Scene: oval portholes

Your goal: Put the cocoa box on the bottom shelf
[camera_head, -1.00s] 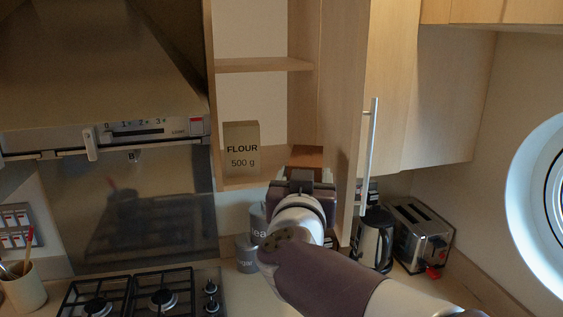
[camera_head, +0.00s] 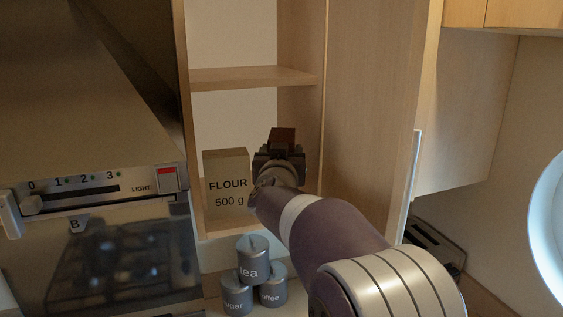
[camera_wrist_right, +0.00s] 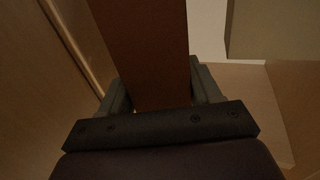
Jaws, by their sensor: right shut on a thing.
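The cocoa box (camera_head: 283,136) is a plain brown block; no label shows. My right gripper (camera_head: 279,154) is shut on it and holds it up at the open cabinet, right of the flour box (camera_head: 226,180). In the right wrist view the brown box (camera_wrist_right: 145,45) sits between the two fingers of the gripper (camera_wrist_right: 160,92). The bottom shelf (camera_head: 238,229) carries the flour box at its left. My arm hides much of this shelf's right part. I cannot tell whether the cocoa box touches anything besides the gripper. My left gripper is not in view.
A higher shelf (camera_head: 250,77) is above the held box. The open cabinet door (camera_head: 376,100) stands right of my arm. Tea, sugar and coffee tins (camera_head: 253,260) are stacked below. A range hood (camera_head: 95,90) is at left, a toaster (camera_head: 435,245) at lower right.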

